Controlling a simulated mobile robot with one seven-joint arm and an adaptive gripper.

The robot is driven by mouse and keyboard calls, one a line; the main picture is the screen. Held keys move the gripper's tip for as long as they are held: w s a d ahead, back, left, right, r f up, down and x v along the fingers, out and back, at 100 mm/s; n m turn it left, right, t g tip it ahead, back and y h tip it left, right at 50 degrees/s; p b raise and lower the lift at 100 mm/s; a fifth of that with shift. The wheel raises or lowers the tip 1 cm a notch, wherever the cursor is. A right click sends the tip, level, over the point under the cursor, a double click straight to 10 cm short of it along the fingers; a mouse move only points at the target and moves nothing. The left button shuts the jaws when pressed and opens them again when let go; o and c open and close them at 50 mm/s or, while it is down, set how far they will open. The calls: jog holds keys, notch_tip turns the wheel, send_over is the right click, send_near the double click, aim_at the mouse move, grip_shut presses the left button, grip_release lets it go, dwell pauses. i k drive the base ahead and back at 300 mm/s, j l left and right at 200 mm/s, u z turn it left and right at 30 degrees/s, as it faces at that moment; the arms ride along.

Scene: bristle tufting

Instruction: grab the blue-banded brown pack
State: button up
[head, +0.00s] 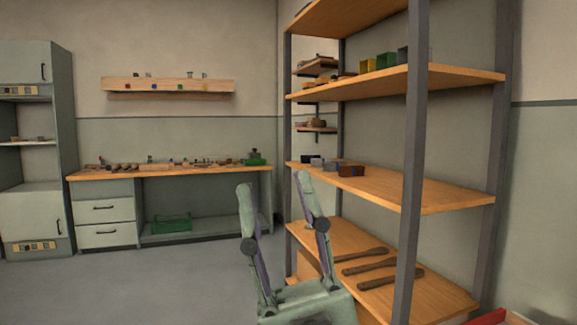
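The rack's dark front post (412,160) stands right of the pack. Small grey boxes (330,164) sit left of it. Coloured bins (386,61) stand on the shelf above, and brown tools (368,268) lie below. A cluttered workbench (100,176) stands behind; the floor (150,280) at left is clear.

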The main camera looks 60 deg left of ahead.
aim_at(349, 171)
jog(key=u, duration=1.6)
